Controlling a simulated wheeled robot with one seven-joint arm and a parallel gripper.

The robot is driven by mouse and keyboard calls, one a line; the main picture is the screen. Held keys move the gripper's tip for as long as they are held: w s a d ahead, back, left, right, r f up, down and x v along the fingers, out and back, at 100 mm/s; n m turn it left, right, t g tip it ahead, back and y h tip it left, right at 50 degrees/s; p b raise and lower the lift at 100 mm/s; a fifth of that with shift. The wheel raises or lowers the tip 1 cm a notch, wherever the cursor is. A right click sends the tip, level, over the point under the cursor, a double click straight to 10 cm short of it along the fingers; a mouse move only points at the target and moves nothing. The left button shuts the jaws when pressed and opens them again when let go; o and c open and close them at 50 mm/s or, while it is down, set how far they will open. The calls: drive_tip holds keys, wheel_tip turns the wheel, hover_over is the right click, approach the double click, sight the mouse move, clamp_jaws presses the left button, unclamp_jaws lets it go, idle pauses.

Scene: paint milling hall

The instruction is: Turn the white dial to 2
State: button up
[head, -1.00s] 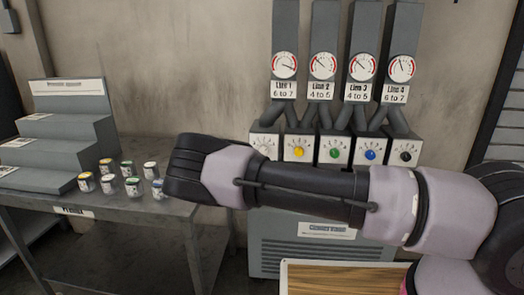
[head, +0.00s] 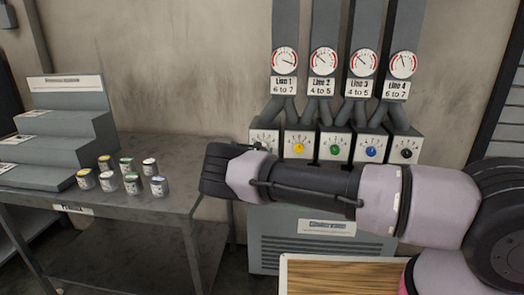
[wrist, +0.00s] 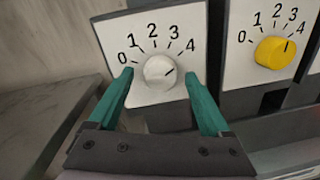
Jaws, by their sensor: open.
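The white dial (wrist: 158,71) sits on a white plate (wrist: 183,20) marked 0 to 4 in the wrist view. Its dark pointer mark aims up and right, near the 4. My gripper (wrist: 158,78) is open, with one green finger on each side of the dial in the picture. I see no clear contact with it, and the depth between fingertips and dial is hard to judge. In the head view the dial is mostly hidden behind my gripper (head: 259,147), in front of the leftmost dial box (head: 265,136).
A yellow dial (wrist: 275,52) is close on the right. Green (head: 334,149), blue (head: 371,151) and black (head: 406,153) dials follow in the row. Gauges (head: 284,61) hang above. A metal table (head: 130,213) with several paint cans (head: 131,183) stands at left.

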drive_tip(key=shift+c, duration=0.3)
clamp_jaws()
drive_tip(key=shift+n, duration=0.3)
drive_tip(key=n, duration=0.5)
drive_tip(key=shift+f+n, duration=0.1)
drive_tip(key=shift+n, duration=0.2)
drive_tip(key=n, duration=0.5)
drive_tip(key=shift+n+t, duration=0.4)
drive_tip(key=shift+o, duration=0.3)
unclamp_jaws()
